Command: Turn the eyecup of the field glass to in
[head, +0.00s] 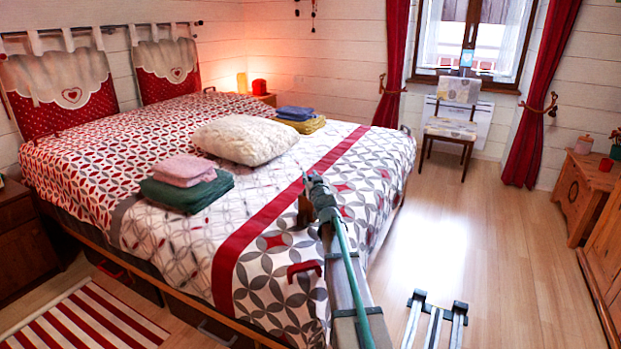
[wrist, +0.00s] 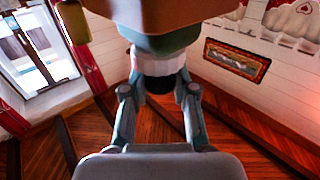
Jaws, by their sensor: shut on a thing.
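In the wrist view the field glass fills the top middle, with a brown upper part (wrist: 160,14) and a green body (wrist: 165,42). Below the green is a pale band (wrist: 157,67), then a short dark end (wrist: 158,86); I cannot tell which of these is the eyecup. My gripper (wrist: 157,80) has one finger on each side of this lower end and is shut on it. The eyecup's turn setting cannot be read. In the head view my arm reaches over the bed's right part; its gripper end (head: 314,186) is too small to read.
The bed (head: 262,255) carries a cream pillow (head: 243,138), pink and green folded cloths (head: 186,180), and blue and yellow cloths (head: 299,118). A chair (head: 455,118) stands by the window. A wooden chest (head: 583,195) is at the right. The floor (head: 490,240) between is mostly clear.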

